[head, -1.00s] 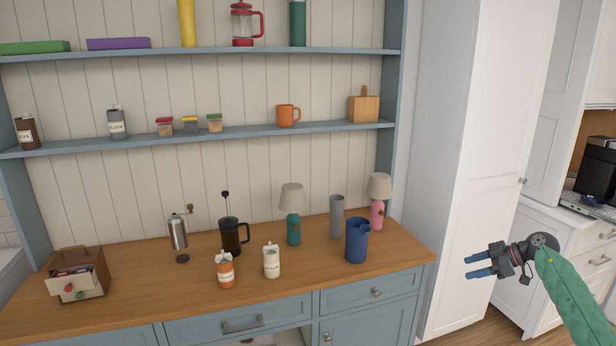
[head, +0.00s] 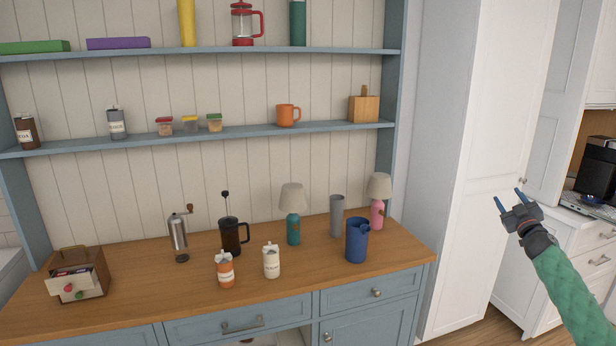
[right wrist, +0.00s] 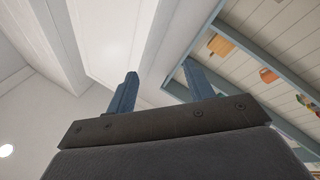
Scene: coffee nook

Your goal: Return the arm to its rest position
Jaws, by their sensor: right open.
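My right gripper (head: 509,199) is raised at the right of the head view, in front of the tall white cabinet and clear of the counter. Its two blue fingers are apart and point up and to the left, with nothing between them. In the right wrist view the open fingers (right wrist: 159,88) point up toward the ceiling, and the gap between them is empty. My green-sleeved right arm comes in from the lower right. My left gripper does not show.
The wooden counter (head: 190,290) holds a blue pitcher (head: 356,241), two lamps, a French press (head: 231,236), a grinder (head: 178,232) and small cartons. Shelves with jars and a mug (head: 288,115) hang above. The white cabinet (head: 485,130) stands behind my right gripper.

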